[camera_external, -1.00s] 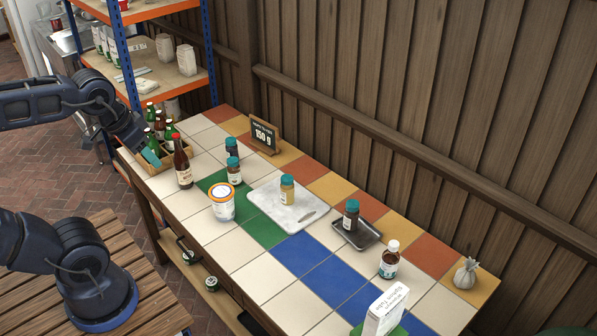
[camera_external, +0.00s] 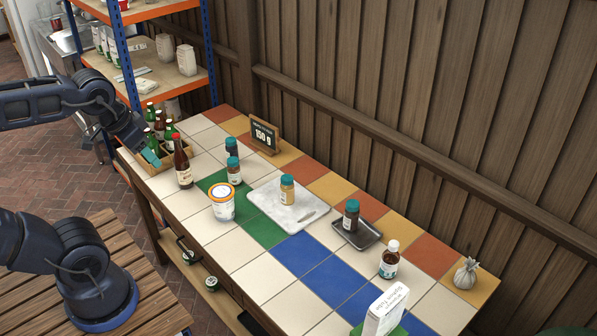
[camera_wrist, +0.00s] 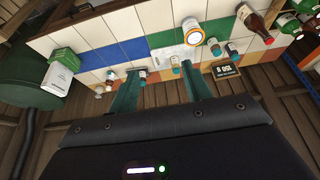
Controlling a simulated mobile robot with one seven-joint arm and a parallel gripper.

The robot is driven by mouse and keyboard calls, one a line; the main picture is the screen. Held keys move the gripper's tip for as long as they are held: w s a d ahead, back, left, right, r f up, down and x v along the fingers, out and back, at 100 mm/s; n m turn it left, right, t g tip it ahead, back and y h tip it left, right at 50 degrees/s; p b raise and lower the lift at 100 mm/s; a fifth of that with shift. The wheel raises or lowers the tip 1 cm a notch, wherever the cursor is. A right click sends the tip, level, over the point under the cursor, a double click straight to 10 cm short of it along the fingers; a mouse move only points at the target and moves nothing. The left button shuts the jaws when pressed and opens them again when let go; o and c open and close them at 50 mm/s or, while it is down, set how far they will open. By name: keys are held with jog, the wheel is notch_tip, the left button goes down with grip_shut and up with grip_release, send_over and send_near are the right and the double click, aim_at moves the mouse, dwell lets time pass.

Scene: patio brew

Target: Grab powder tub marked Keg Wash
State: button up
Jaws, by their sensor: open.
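A white tub with an orange-rimmed lid (camera_external: 222,201) stands upright on the tiled table, left of the white marble board; its label is too small to read. In the wrist view the tub (camera_wrist: 193,35) shows upper right of centre, beyond the fingers. My gripper (camera_external: 150,157) is near the table's far-left end, by the bottle crate, clear of the tub. In the wrist view my gripper's teal fingers (camera_wrist: 160,90) are apart with nothing held between them.
A brown bottle (camera_external: 183,163) stands between my gripper and the tub, beside a wooden crate of green bottles (camera_external: 152,166). Teal-capped jars (camera_external: 234,172) stand behind the tub. The marble board (camera_external: 262,197) holds another jar. White tiles in front of the tub are clear.

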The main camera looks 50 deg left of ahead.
jog(key=o, duration=1.1)
